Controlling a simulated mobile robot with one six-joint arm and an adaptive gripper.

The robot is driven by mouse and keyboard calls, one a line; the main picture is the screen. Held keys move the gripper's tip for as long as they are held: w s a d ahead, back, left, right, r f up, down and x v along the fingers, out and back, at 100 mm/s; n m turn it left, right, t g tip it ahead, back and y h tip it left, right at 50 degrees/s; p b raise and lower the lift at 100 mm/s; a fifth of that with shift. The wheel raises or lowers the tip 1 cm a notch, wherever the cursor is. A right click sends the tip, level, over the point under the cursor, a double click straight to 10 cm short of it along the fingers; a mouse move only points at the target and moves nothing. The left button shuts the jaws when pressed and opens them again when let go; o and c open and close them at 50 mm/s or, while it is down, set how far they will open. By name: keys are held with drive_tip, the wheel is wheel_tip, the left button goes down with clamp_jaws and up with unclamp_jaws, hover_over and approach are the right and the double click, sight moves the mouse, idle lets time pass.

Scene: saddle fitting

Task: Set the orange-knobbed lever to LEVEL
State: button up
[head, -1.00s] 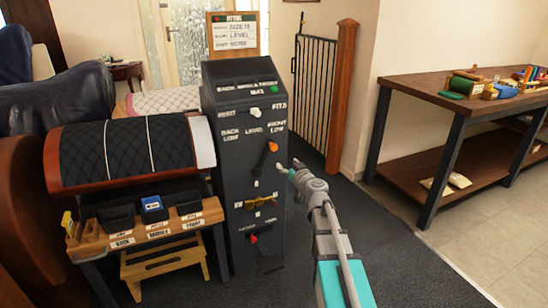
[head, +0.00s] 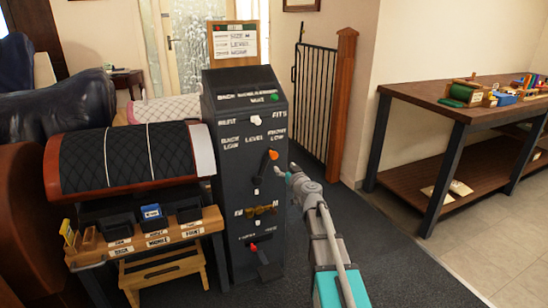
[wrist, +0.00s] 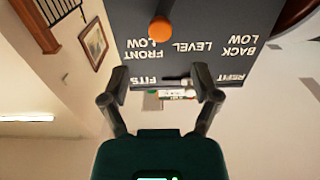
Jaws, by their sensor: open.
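The lever with the orange knob (head: 273,155) is on the front of the dark control column (head: 228,185). It leans up and right, toward the FRONT LOW label and away from LEVEL, which is in the middle. My gripper (head: 284,170) is open and empty, just right of and below the knob in the head view. In the wrist view the labels appear upside down; the knob (wrist: 160,30) shows beyond the open fingers of my gripper (wrist: 158,88), between them and apart from both.
The column also carries a white knob (head: 256,120), a brass-coloured part (head: 262,211) and a red-marked lever (head: 254,247). A quilted saddle form (head: 125,158) stands at left. A workbench (head: 440,95) is at right, with open floor before it.

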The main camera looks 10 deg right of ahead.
sight(275, 157)
drive_tip(key=w, duration=0.3)
drive_tip(key=w+a, duration=0.1)
drive_tip(key=w, duration=0.2)
drive_tip(key=w+a, duration=0.1)
drive_tip(key=w, duration=0.3)
drive_tip(key=shift+d, duration=0.1)
clamp_jaws()
